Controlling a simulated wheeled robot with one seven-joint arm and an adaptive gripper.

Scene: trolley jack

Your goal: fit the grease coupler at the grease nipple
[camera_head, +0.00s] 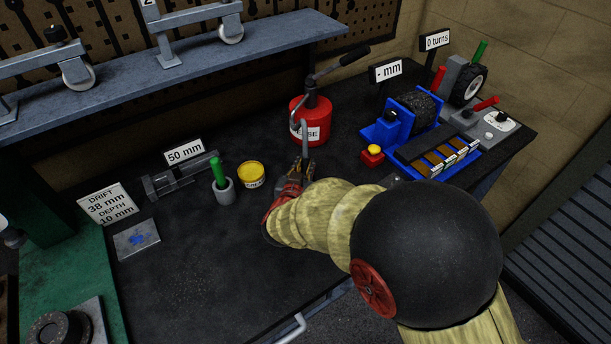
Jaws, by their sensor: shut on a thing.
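A red grease can (311,118) with a hand pump and lever stands near the middle back of the bench. A grey hose (304,138) comes from it and runs down to my gripper (304,168). My gripper is shut just in front of the can, at the hose's lower end, where the grease coupler appears to be. The coupler is too small and too covered by the fingers to see clearly. I cannot make out a grease nipple. Trolley jack parts with caster wheels (230,32) sit on the raised shelf at the upper left.
A yellow tin (251,175), a grey pot with a green handle (223,191) and a grey vice-like fixture (180,177) stand left of my gripper. A blue machine (408,122) and red button (372,155) are to the right. The front middle bench is clear.

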